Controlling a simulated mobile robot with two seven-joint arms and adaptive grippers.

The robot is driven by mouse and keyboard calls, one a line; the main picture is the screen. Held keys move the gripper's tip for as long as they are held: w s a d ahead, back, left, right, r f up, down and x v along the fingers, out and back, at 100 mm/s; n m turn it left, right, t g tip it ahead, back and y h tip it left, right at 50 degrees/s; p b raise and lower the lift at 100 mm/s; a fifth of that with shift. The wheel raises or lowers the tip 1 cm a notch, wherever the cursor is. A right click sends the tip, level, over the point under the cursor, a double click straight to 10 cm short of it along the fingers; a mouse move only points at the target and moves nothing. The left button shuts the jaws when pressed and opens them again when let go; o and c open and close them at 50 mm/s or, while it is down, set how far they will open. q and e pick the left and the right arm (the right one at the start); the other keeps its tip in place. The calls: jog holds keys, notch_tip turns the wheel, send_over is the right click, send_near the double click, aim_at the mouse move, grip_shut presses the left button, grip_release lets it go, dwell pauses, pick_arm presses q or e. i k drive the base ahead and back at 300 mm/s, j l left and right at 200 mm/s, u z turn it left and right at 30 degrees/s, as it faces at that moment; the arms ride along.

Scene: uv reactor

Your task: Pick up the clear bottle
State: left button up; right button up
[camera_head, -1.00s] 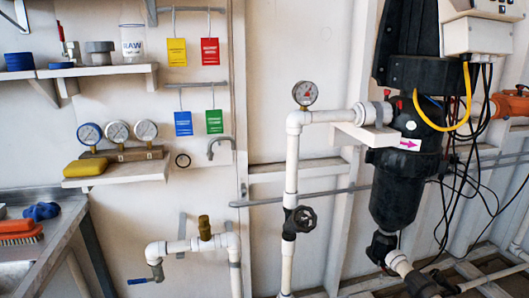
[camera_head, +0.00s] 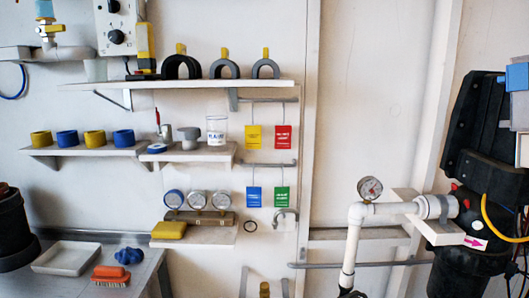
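A clear bottle (camera_head: 217,130) with blue lettering on its front stands upright at the right end of the middle wall shelf (camera_head: 208,152). A grey fitting (camera_head: 188,137) stands close to its left on the same shelf. Neither of my grippers is in view, so nothing is seen touching the bottle.
A long upper shelf (camera_head: 170,86) with dark clamps runs above the bottle. Yellow (camera_head: 253,137) and red (camera_head: 283,137) tags hang to its right. Gauges (camera_head: 198,200) and a yellow sponge (camera_head: 169,230) sit below. A black filter housing (camera_head: 465,270) and white pipe stand at right.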

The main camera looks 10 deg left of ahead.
aim_at(217, 115)
jog(key=i+j+u, duration=0.25)
jog(key=i+u, duration=0.7)
jog(key=k+j, duration=0.05)
jog(key=k, duration=0.05)
